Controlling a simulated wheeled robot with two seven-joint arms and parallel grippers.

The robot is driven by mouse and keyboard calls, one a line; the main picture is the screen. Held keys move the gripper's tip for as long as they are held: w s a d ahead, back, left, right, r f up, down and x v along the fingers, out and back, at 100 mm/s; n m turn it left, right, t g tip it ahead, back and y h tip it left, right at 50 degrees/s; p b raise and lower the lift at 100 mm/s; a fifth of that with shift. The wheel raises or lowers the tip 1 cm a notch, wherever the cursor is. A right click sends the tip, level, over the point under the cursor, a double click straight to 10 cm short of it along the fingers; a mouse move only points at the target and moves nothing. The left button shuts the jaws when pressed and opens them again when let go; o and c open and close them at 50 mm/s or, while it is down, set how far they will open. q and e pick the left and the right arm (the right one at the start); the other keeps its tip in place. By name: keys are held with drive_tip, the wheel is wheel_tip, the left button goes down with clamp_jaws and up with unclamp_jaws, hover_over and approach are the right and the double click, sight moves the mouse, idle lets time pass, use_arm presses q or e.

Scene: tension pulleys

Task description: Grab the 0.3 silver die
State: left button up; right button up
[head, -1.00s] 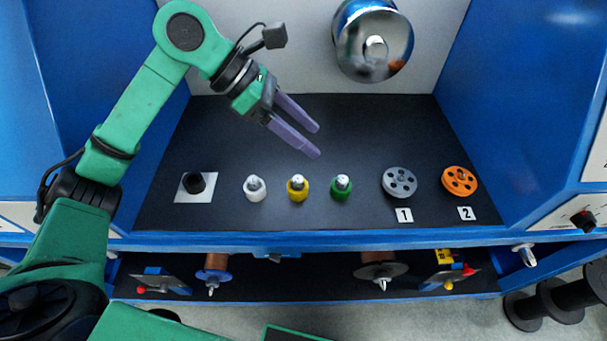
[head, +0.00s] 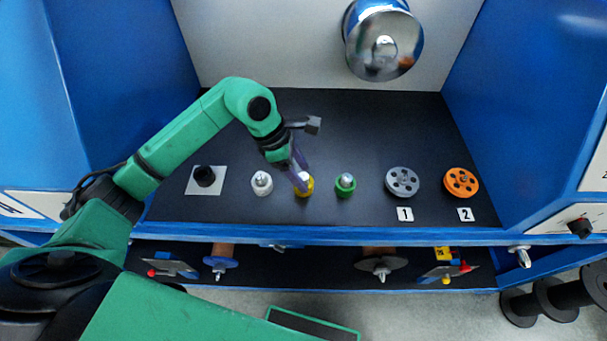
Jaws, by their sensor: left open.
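Three small dies with silver tips stand in a row on the black shelf: a white one (head: 261,184), a yellow one (head: 308,190) and a green one (head: 345,186). I cannot read any size marking, so I cannot tell which is 0.3. My left gripper (head: 301,184) is open. Its purple fingers point down at the yellow die and partly cover it. I cannot tell whether they touch it. My right gripper is not in view.
A grey pulley (head: 402,182) and an orange pulley (head: 461,183) lie at the right by labels 1 and 2. A chrome drum (head: 383,42) is on the back wall. Blue walls flank the black shelf (head: 390,125).

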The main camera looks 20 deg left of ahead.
use_arm(q)
drive_tip(key=shift+f, duration=0.1)
clamp_jaws()
